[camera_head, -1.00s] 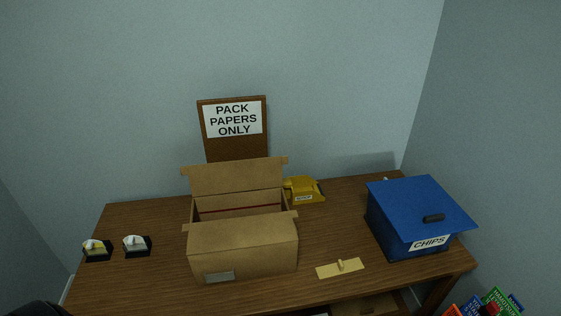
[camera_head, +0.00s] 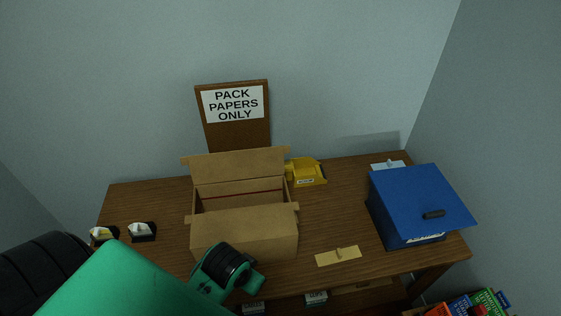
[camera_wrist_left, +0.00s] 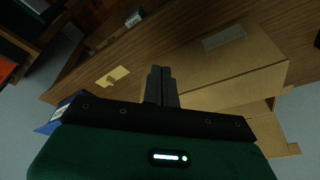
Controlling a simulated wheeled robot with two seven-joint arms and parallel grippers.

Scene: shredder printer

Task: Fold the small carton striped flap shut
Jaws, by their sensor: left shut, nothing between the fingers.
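The brown carton (camera_head: 245,229) stands on the wooden table with its top open. Its back flap (camera_head: 238,165) stands up, leaning back, and a thin red stripe runs across below it. In the left wrist view, the carton (camera_wrist_left: 245,70) is to the right of the fingers. My left gripper (camera_wrist_left: 162,72) is shut and empty; whether it touches the carton is unclear. In the head view my green left arm covers the carton's lower front left, and its fingertips are hidden. My right gripper is not in view.
A flat yellow piece (camera_head: 338,256) lies near the front edge. Two small black holders (camera_head: 142,232) are at the left. A sign board (camera_head: 234,108) stands behind.

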